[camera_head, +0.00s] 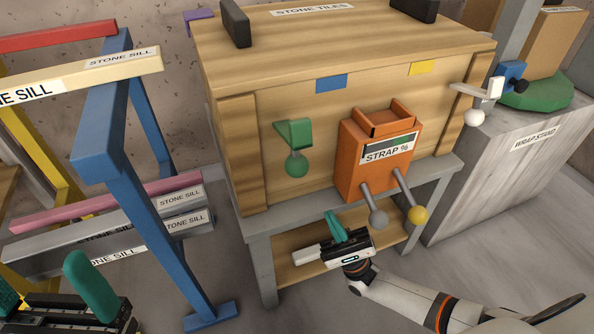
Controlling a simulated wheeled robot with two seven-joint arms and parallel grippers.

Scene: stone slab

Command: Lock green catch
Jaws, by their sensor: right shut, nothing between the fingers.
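The green catch (294,133) is on the front of the wooden crate (235,70), left of the orange strap box. Its arm points down and ends in a green ball (296,164). My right gripper (335,224) is below the catch and a little to its right, in front of the crate stand. Its teal fingers are together with nothing between them, apart from the catch. My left gripper (50,285) is at the bottom left corner, partly cut off by the frame. Its teal fingers show far apart, with nothing seen between them.
The orange strap box (350,160) has grey and yellow ball-ended levers below it. A white lever (474,116) is at the crate's right edge. A blue rack (100,135) holding stone sills stands at left. A wrap stand (500,160) is at right.

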